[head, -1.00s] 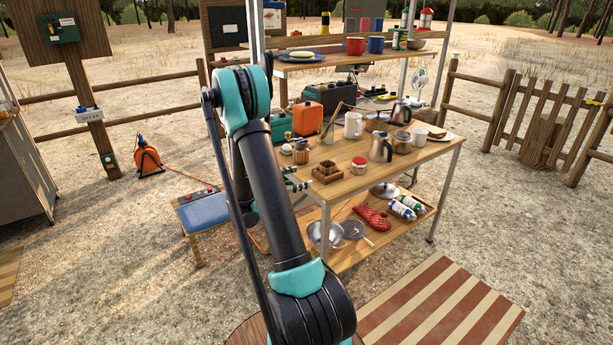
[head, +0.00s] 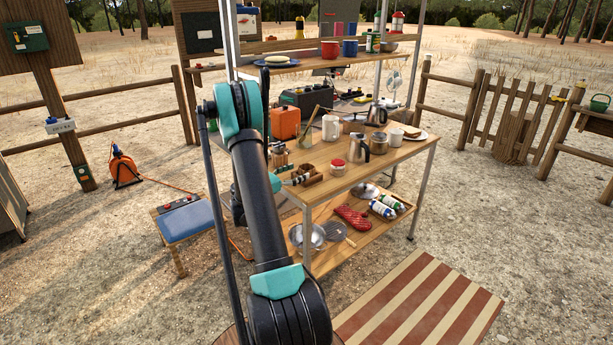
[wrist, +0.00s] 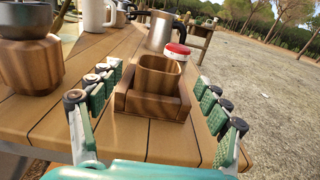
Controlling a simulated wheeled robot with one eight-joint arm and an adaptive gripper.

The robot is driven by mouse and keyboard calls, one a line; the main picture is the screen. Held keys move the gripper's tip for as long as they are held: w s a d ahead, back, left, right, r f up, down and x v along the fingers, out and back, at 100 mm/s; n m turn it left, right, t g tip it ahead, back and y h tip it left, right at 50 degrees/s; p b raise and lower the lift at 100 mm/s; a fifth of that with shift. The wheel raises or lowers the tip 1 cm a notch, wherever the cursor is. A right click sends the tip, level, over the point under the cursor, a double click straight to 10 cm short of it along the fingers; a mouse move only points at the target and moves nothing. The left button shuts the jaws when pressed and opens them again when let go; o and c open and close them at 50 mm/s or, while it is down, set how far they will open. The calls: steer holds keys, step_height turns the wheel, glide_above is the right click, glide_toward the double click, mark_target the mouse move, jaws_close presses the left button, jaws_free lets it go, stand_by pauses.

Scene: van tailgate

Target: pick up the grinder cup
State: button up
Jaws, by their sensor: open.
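My gripper (wrist: 152,84) is open and empty, with one green-padded finger on each side of the cup and tray. I see no contact between the fingers and the cup. In the head view my gripper (head: 300,178) is at the near left of the table top, by the cup (head: 309,169), partly hidden by my arm. A wooden grinder body with a dark metal top (wrist: 30,55) stands left of the fingers.
A red-lidded jar (wrist: 178,51) and a metal pot (wrist: 160,30) stand close behind the cup. The table's right edge (wrist: 205,140) is near the right finger.

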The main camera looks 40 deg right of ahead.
mark_target(307, 167)
steer(key=shift+w+d, duration=0.15)
steer(key=shift+d, duration=1.25)
steer(key=shift+w+d, duration=0.1)
steer(key=shift+d, duration=1.25)
steer(key=c, duration=1.3)
steer(key=shift+r, duration=0.1)
